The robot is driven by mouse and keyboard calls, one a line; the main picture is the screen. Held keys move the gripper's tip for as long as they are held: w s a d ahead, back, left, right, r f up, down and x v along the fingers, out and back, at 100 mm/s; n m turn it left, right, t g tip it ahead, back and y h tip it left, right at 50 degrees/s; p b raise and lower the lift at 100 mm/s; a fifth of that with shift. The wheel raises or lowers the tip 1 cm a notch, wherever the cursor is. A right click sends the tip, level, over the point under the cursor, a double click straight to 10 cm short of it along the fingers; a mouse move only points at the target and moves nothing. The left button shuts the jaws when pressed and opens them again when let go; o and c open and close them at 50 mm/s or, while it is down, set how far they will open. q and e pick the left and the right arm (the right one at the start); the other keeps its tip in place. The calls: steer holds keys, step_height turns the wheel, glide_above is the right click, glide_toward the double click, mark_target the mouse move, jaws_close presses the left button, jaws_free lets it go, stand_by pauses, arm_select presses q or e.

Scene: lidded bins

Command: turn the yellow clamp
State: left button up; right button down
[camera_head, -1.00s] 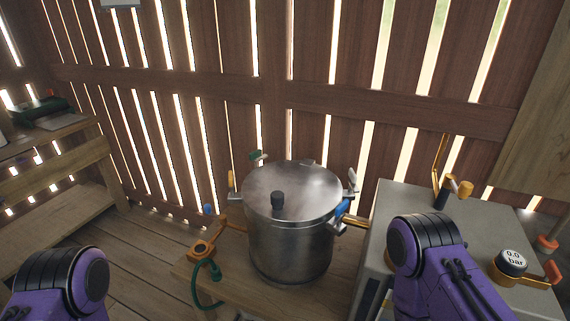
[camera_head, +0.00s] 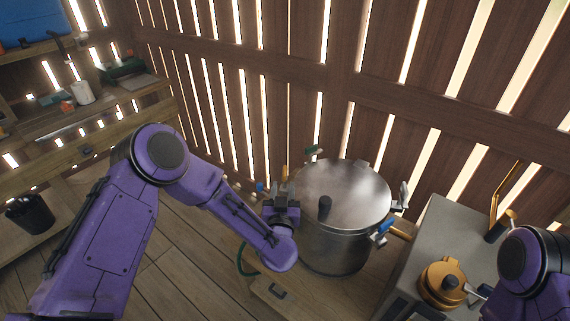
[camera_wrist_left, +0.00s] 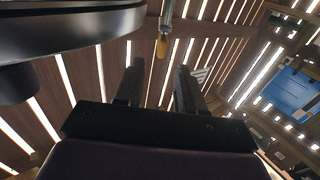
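A large steel pot (camera_head: 336,235) with a shiny lid (camera_head: 350,185) stands on a low wooden bench. The yellow clamp (camera_head: 284,172) stands upright at the left of the lid rim, its lower part hidden behind my left gripper. In the left wrist view the clamp's yellow tip (camera_wrist_left: 162,48) hangs from a metal rod, beyond the fingertips and between their lines. My left gripper (camera_head: 282,196) is close to the pot's left side. Its fingers (camera_wrist_left: 157,72) are apart with nothing between them. My right arm shows at the lower right; its gripper is out of view.
A grey cabinet (camera_head: 440,235) with a brass fitting (camera_head: 443,283) stands right. Wooden shelving is left.

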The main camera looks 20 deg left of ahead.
mark_target(285, 166)
arm_select(q)
steer(key=p+x, duration=0.2)
steer(key=x, duration=0.7)
steer(key=shift+f, duration=0.15)
steer(key=shift+s, duration=0.1)
steer(key=shift+c, duration=0.3)
jaws_close()
